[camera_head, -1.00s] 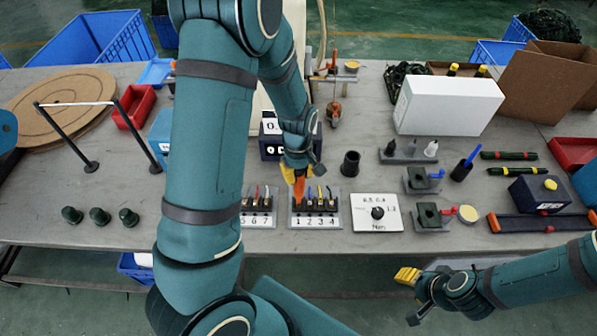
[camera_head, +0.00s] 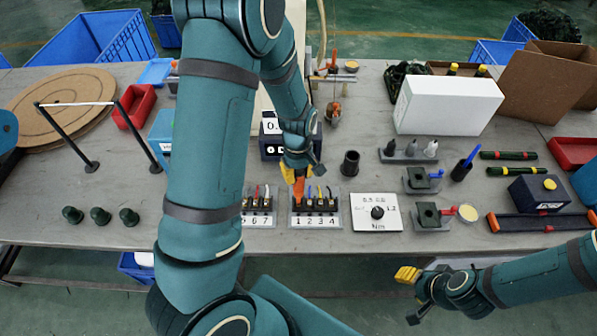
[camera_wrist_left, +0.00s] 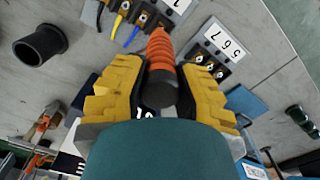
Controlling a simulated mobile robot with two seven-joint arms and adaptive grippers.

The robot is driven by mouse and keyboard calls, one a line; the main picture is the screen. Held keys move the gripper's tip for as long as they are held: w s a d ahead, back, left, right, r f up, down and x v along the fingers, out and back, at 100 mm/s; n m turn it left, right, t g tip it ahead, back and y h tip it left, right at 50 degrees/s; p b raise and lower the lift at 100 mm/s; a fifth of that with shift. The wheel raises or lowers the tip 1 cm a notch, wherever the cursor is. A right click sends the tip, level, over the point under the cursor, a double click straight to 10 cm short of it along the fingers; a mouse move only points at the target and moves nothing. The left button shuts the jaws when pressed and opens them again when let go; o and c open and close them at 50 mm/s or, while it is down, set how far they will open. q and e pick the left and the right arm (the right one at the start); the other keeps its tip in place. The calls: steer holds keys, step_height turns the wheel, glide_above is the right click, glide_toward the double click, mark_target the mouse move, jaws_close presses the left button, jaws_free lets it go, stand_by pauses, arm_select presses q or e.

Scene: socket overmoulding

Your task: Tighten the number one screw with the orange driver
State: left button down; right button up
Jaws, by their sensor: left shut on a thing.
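My left gripper (camera_head: 297,172) is shut on the orange driver (camera_head: 298,191), which stands above the number one position of the terminal block (camera_head: 316,222) marked 1 to 4. In the left wrist view the yellow fingers (camera_wrist_left: 160,90) hold the orange driver (camera_wrist_left: 161,60) from both sides, its dark end towards the camera. The driver's tip and the number one screw are hidden, so I cannot tell whether they touch. My right gripper (camera_head: 411,277) is off the table's front edge, away from the block; its yellow fingertips appear close together.
A second block (camera_head: 258,220) marked 5 to 7 is just left. A torque dial plate (camera_head: 377,212) stands right of the block, with a black cup (camera_head: 350,163) behind. A dark display box (camera_head: 271,147) is close behind the gripper. My left arm hides part of the table.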

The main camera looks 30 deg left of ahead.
arm_select(q)
steer(key=shift+f+b, duration=0.35)
steer(key=shift+f, duration=0.05)
stand_by(0.8)
steer(key=shift+f, duration=0.15)
stand_by(1.9)
steer(key=shift+p, duration=0.35)
steer(key=shift+r+p, duration=2.1)
steer(key=shift+r, duration=0.5)
steer(key=shift+f, duration=0.1)
